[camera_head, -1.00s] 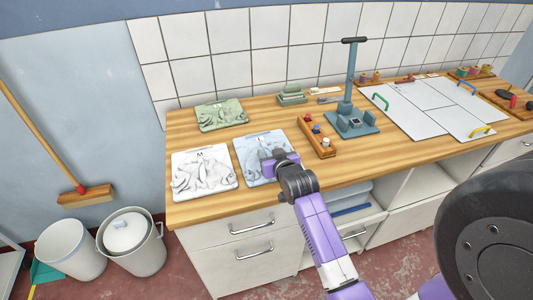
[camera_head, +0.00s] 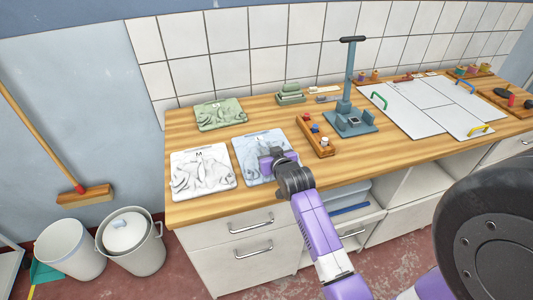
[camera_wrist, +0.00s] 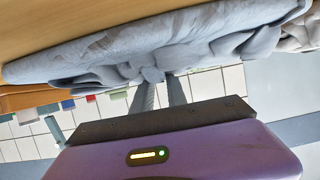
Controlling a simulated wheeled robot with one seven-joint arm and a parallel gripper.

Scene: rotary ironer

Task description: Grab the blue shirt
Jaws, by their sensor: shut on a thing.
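The blue shirt (camera_head: 247,147) lies folded and pale blue on the wooden counter, between a white shirt and a small wooden rack. My purple gripper (camera_head: 272,160) is over its middle and hides part of it. In the wrist view the blue shirt (camera_wrist: 200,40) hangs across the top as a thick, creased layer. The two grey fingertips of my gripper (camera_wrist: 155,80) are close together with a pinched fold of the shirt between them. The shirt still appears to rest on the counter.
A white shirt (camera_head: 202,172) lies close on the left, and a green shirt (camera_head: 220,114) behind. A wooden rack (camera_head: 316,136) with small coloured items and a blue-grey stand (camera_head: 351,122) are to the right. White boards (camera_head: 425,102) lie farther right.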

